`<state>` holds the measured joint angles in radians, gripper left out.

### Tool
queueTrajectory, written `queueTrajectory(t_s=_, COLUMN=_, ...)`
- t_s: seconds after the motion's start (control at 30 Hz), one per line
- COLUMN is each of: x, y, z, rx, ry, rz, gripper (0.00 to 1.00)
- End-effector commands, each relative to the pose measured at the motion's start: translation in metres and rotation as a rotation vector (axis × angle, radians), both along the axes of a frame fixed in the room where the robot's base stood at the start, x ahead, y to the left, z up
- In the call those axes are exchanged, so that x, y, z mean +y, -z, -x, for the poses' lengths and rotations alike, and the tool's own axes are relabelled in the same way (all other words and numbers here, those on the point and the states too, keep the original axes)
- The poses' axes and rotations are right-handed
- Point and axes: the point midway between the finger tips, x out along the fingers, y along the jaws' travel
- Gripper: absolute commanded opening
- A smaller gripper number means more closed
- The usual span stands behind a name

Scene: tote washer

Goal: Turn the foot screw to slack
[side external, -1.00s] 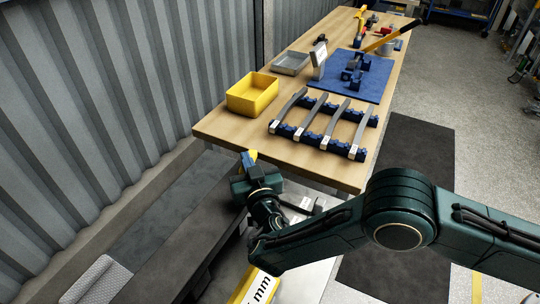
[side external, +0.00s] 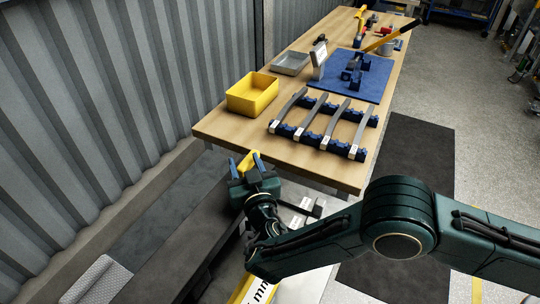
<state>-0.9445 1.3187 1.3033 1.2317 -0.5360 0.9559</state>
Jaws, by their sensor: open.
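My gripper (side external: 245,165) is low in front of the bench's near left corner, with its two blue fingers spread apart. A yellow piece (side external: 247,160) shows between and behind the fingers. I cannot tell if they touch it, or if it belongs to the foot screw. No foot screw can be clearly made out; the gripper and wrist cover part of that area.
The wooden bench (side external: 215,131) carries a yellow bin (side external: 252,95), a grey tray (side external: 290,63), a blue rack with several metal bars (side external: 318,125) and a blue mat (side external: 372,85). A corrugated wall (side external: 100,110) closes the left. A dark mat (side external: 400,210) lies on the floor right.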

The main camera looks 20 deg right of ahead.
Motion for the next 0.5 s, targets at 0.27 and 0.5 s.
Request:
queueTrajectory(t_s=0.27, x=0.011, y=0.003, z=0.012, rx=0.007, ry=-0.005, rz=0.002, gripper=0.45)
queueTrajectory(t_s=0.5, x=0.02, y=0.002, z=0.02, rx=0.006, ry=-0.004, rz=0.0, gripper=0.45)
